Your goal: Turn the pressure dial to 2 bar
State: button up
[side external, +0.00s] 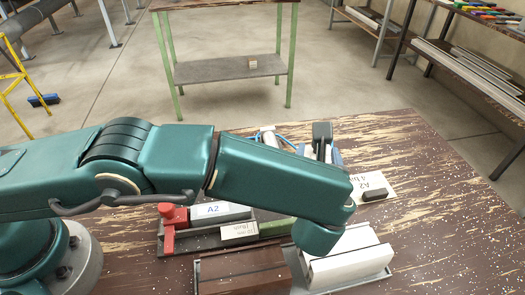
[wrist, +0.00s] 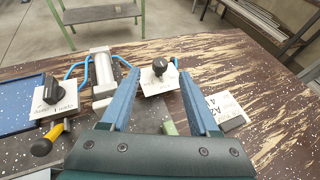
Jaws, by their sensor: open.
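In the wrist view a round black knob (wrist: 159,66) stands on a small pale plate (wrist: 155,82); it looks like the pressure dial, but its markings are too small to read. My gripper (wrist: 153,73) has its two blue fingers spread, one on each side of the knob in the picture. They hold nothing, and I cannot tell how far above or short of the knob they are. In the side view my arm covers the dial. A card (side external: 380,180) there reads A2 and 4 bar, with a dark block on it.
A second black knob (wrist: 50,87) on an open/close plate, a yellow-handled part (wrist: 52,133) and a pale cylinder (wrist: 103,70) with blue hoses lie left of my fingers. A red clamp (side external: 170,228), an A2 block (side external: 222,210) and white profiles (side external: 345,262) lie below my arm. The bench's right side is mostly clear.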

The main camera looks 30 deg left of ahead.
jog(key=shift+d, duration=0.1)
jog(key=shift+w+d+f, duration=0.1)
jog(key=shift+w+f, duration=0.05)
jog(key=shift+w, duration=0.05)
jog(key=shift+w+f+m+t+h, duration=0.15)
jog(key=shift+m+t+h, duration=0.15)
jog(key=shift+t+h, duration=0.15)
jog(key=shift+a+m+t+h, duration=0.25)
jog(key=shift+a+m+h, duration=0.05)
jog(key=shift+m+h, duration=0.6)
jog(key=shift+s+a+f+m+h, duration=0.15)
jog(key=shift+s+a+m+h, duration=0.4)
jog(key=shift+a+m+h, duration=0.35)
jog(key=shift+s+a+h, duration=0.1)
jog(key=shift+s+h, duration=0.05)
jog(key=shift+h, duration=0.1)
jog(key=shift+a+r, duration=0.15)
jog(key=shift+r, duration=0.1)
jog(key=shift+w, duration=0.4)
jog(key=shift+x, duration=2.2)
